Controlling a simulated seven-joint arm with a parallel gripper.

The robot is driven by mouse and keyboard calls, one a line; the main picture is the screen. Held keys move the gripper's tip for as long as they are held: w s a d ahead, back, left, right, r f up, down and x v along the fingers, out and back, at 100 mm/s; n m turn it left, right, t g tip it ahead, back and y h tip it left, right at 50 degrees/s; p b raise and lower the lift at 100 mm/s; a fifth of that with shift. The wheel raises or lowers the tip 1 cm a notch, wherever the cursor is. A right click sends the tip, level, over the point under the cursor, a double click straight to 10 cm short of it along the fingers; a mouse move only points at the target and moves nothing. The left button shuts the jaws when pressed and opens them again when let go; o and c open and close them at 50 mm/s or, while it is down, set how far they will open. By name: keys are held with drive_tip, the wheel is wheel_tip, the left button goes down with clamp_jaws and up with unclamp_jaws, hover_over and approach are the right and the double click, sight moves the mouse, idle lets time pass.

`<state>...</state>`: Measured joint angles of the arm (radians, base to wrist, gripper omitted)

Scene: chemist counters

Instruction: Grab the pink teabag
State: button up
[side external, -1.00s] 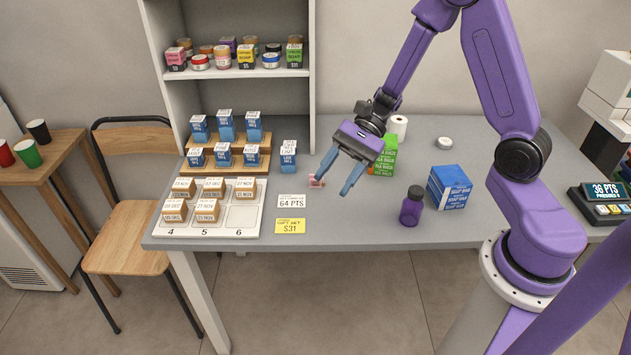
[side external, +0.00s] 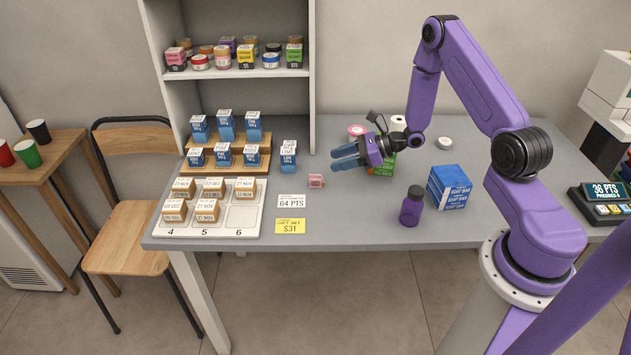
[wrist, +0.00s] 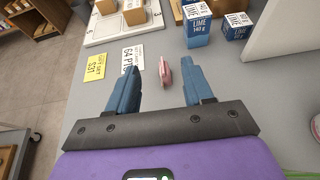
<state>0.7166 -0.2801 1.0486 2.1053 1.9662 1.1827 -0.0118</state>
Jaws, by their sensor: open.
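The pink teabag (side external: 315,181) is a small pink packet on the grey counter (side external: 270,222), right of the numbered tray and above the 64 PTS card. In the wrist view the pink teabag (wrist: 165,72) shows between my two blue fingers, slightly beyond their middle. My gripper (side external: 345,158) is open and empty, to the right of and behind the teabag in the side view, with its fingers pointing left. In the wrist view my gripper (wrist: 160,85) has its fingers wide apart. Nothing touches the teabag.
A blue LIME box (side external: 288,156) stands behind the teabag. Cards reading 64 PTS (side external: 291,201) and S31 (side external: 290,226) lie nearby. A round pink-topped item (side external: 357,131) is behind my gripper.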

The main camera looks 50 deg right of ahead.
sight(316, 176)
wheel_tip(316, 176, down, 4)
drive_tip(key=shift+a+r, duration=0.1)
drive_tip(key=shift+r, duration=0.1)
drive_tip(key=shift+w+a+f, duration=0.15)
drive_tip(key=shift+w+a, duration=0.25)
drive_tip(key=shift+w, duration=0.1)
drive_tip(key=shift+x, duration=3)
clamp_jaws()
